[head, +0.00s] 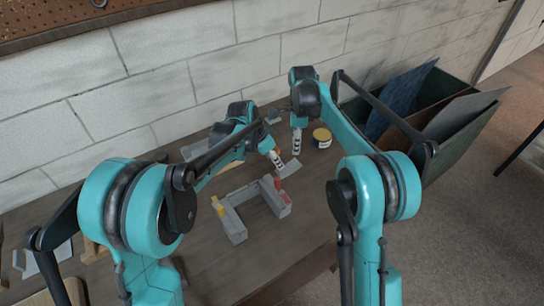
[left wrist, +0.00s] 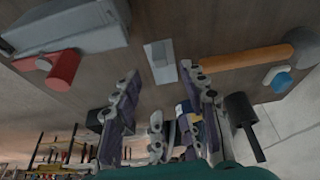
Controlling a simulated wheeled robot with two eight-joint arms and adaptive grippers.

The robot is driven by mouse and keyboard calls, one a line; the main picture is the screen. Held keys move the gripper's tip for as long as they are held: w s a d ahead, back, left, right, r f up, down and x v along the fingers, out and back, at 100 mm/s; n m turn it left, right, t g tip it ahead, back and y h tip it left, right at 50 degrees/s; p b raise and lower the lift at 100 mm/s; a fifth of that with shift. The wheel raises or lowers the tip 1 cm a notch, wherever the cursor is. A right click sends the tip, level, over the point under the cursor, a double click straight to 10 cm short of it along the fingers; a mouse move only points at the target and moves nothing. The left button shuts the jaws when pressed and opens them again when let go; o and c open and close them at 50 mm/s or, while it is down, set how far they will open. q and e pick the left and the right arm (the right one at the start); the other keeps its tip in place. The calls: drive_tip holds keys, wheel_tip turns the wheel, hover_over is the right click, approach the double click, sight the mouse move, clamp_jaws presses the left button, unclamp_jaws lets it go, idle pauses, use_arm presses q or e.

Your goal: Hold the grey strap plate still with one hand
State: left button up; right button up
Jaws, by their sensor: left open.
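A small grey plate, seemingly the strap plate (head: 292,167), lies on the bench just behind the red-marked end of a grey U-shaped frame (head: 237,222). The plate (left wrist: 163,71) also shows in the left wrist view, beyond my fingertips and roughly centred between them. My left gripper (head: 277,158) is open and empty, close beside the plate; its spread fingers (left wrist: 165,100) show in the left wrist view. My right gripper (head: 296,146) points down behind the plate, apart from it. Its jaw opening is too small to make out.
A red cylinder (left wrist: 63,70) sits at the frame's end and a yellow block (head: 219,207) at its other arm. A yellow-topped tin (head: 321,138) stands right of my right gripper. A wooden-handled tool (left wrist: 246,58) lies near the plate. A dark bin with panels (head: 432,115) stands at right.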

use_arm(q)
drive_tip(key=x, duration=0.6)
drive_tip(key=shift+w+d+f, duration=0.1)
drive_tip(key=shift+w+f, duration=0.05)
drive_tip(key=shift+f, duration=0.1)
clamp_jaws()
use_arm(e)
drive_tip(key=shift+c, duration=0.2)
drive_tip(key=shift+w+d, duration=0.1)
drive_tip(key=c, duration=0.5)
drive_tip(key=shift+w+d+n, duration=0.2)
drive_tip(key=shift+d+n, duration=0.1)
drive_tip(key=shift+n, duration=0.1)
clamp_jaws()
drive_tip(key=shift+n, duration=0.3)
drive_tip(key=shift+w+d+f, duration=0.1)
drive_tip(key=shift+f, duration=3.3)
